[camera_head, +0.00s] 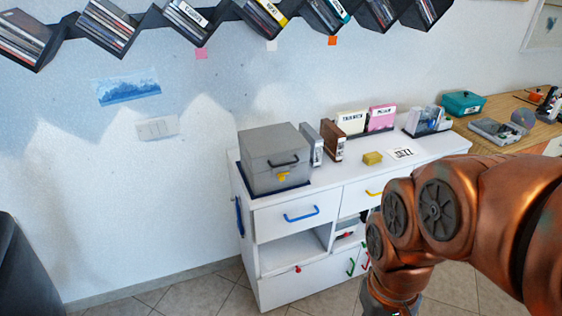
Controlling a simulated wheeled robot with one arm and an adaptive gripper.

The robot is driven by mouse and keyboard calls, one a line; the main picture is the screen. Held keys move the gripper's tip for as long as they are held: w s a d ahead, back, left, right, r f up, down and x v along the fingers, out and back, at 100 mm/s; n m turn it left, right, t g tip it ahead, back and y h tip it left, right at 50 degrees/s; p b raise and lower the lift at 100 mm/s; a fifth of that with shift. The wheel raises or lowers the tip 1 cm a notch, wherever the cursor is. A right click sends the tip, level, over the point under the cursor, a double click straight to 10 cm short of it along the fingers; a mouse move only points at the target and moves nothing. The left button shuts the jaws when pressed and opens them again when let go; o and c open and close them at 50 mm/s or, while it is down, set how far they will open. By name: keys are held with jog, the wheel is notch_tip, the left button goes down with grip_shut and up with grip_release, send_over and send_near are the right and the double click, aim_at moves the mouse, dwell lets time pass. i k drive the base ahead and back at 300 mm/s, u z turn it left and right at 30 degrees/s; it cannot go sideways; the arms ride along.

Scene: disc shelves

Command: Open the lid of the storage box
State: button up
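The grey storage box (273,157) stands on the left end of the white cabinet's top. Its lid looks closed. A dark handle (284,161) and a yellow latch (283,176) show on its front. My copper-coloured arm comes in from the right, in front of the cabinet, well apart from the box. Its lower end runs out of the picture at the bottom, so my gripper's fingers are not seen.
The white cabinet (262,218) has drawers with coloured handles and open shelves. Disc cases (333,140) stand right of the box, beside a yellow block (372,158). A wooden desk (500,108) holds a teal box (463,103). Wall shelves (187,17) hang above.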

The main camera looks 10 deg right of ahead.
aim_at(276, 146)
jog(key=u, duration=2.9)
jog(key=k, duration=0.35)
jog(key=z, duration=1.15)
